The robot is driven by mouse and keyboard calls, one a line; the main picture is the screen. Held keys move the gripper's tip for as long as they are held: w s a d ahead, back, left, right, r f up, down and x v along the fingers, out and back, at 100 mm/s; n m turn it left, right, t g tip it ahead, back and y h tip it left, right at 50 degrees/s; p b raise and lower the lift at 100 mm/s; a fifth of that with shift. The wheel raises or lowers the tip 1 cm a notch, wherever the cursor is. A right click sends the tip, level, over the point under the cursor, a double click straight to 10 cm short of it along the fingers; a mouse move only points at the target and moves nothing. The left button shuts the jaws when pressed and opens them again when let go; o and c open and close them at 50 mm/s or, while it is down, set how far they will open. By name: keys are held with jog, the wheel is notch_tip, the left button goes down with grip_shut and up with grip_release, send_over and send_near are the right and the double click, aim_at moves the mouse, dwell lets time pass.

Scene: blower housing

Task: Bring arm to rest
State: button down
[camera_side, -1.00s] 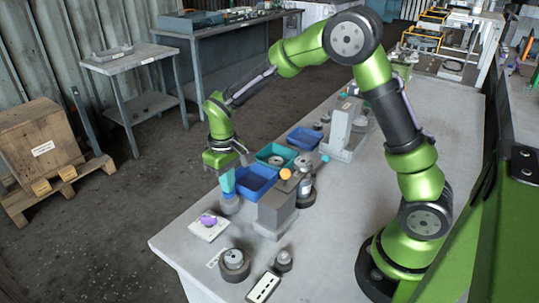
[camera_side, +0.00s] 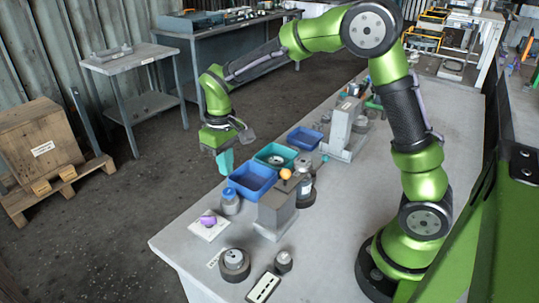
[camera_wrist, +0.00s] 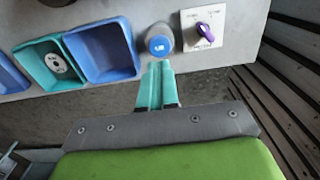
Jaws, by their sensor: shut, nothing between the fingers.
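My green arm reaches out over the bench, with my gripper (camera_side: 225,160) in the air above the bench's left edge. Its teal fingers are together and empty; they also show closed in the wrist view (camera_wrist: 156,85).
A blue bin (camera_side: 252,180) and a teal bin (camera_side: 275,157) with a round part inside stand near the gripper.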

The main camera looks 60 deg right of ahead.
jog(key=shift+r, duration=0.2)
jog(key=shift+f, duration=0.25)
jog(key=s+r+m+t+y, duration=0.1)
jog(key=s+r+m+t, duration=0.1)
jog(key=s+r, duration=0.4)
jog(key=s+d+r+m+t+y, duration=0.1)
jog(key=s+r+t, duration=0.4)
jog(key=s, duration=0.8)
jog(key=shift+r+m, duration=0.5)
jog(key=shift+r, duration=0.1)
